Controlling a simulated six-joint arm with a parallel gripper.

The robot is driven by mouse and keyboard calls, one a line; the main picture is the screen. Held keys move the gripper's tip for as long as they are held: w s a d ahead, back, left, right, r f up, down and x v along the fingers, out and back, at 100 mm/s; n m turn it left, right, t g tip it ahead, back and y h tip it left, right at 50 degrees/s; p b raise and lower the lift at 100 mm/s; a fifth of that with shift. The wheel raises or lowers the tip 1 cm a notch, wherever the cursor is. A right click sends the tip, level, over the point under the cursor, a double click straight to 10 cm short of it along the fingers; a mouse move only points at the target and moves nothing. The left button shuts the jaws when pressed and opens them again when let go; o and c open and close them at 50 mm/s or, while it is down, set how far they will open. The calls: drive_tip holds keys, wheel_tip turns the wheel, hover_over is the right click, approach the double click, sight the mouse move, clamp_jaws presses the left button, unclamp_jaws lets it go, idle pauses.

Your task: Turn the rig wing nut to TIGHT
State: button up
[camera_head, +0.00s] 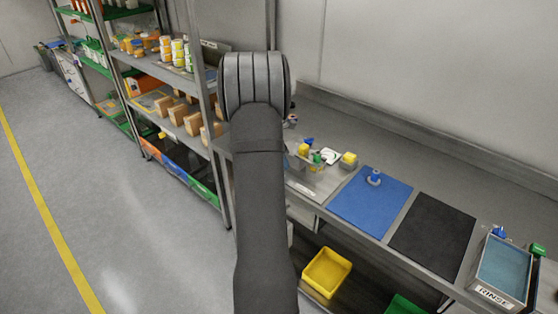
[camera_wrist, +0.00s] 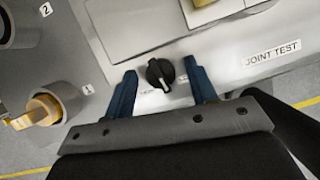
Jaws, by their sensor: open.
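In the wrist view a small black winged knob (camera_wrist: 160,73) sits on a grey panel, with a light pointer line on it; it appears to be the wing nut. Small labels lie beside it, too small to read. My gripper (camera_wrist: 161,70) is open, with one blue finger to the left of the knob and one to the right. Gaps show between the knob and both fingers. I cannot tell how deep the fingertips reach. In the head view my arm hides the gripper and the knob.
A yellow fitting (camera_wrist: 45,108) sticks out of the panel at left near label 1. A JOINT TEST label (camera_wrist: 272,54) is at right. In the head view a blue mat (camera_head: 355,205), a black mat (camera_head: 432,237) and a RINSE tray (camera_head: 494,293) lie on the bench.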

drive_tip(key=v, duration=1.6)
drive_tip(key=shift+s+r, duration=0.2)
drive_tip(key=shift+r, duration=0.15)
drive_tip(key=shift+a, duration=0.15)
